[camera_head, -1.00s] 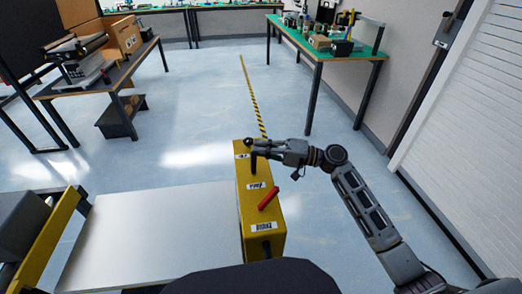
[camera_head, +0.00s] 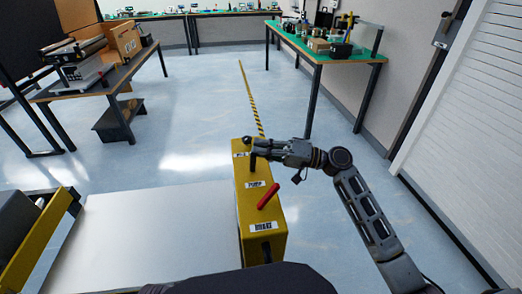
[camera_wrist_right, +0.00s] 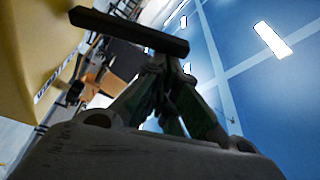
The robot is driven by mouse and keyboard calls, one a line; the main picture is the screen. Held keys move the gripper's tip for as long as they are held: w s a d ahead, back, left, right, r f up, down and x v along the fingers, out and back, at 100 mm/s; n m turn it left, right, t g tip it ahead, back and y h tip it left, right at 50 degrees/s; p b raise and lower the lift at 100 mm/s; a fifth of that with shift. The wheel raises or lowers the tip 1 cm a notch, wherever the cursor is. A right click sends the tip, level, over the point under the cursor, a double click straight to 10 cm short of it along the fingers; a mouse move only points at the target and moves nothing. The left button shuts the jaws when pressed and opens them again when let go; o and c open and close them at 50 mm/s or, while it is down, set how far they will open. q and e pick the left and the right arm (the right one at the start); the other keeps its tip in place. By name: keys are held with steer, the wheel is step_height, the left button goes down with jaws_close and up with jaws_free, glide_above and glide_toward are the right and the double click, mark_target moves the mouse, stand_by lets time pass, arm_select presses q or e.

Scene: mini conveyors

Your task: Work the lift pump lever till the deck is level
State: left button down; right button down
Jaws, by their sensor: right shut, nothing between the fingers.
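A yellow pump box (camera_head: 263,222) with a PUMP label stands right of centre in the head view. A red lever (camera_head: 268,196) slants up from its top. A dark handle (camera_head: 252,163) is at the box's far end. My right gripper (camera_head: 257,149) is shut and empty at that far end, beside the dark handle; I cannot tell whether they touch. In the right wrist view, a dark bar (camera_wrist_right: 130,31) crosses in front of the fingers (camera_wrist_right: 163,85). The flat grey deck (camera_head: 155,235) lies left of the box. My left gripper is out of view.
A yellow-sided frame (camera_head: 38,240) stands at the deck's left edge. A table with boxes (camera_head: 105,78) is at the back left, and a green-topped bench (camera_head: 330,50) at the back right. A striped floor line (camera_head: 250,95) runs beyond the box. The floor between is open.

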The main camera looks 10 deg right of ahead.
steer(key=shift+s, duration=0.1)
stand_by(0.3)
steer(key=v, duration=1.2)
steer(key=shift+d+f, duration=0.1)
steer(key=shift+d, duration=0.05)
stand_by(0.9)
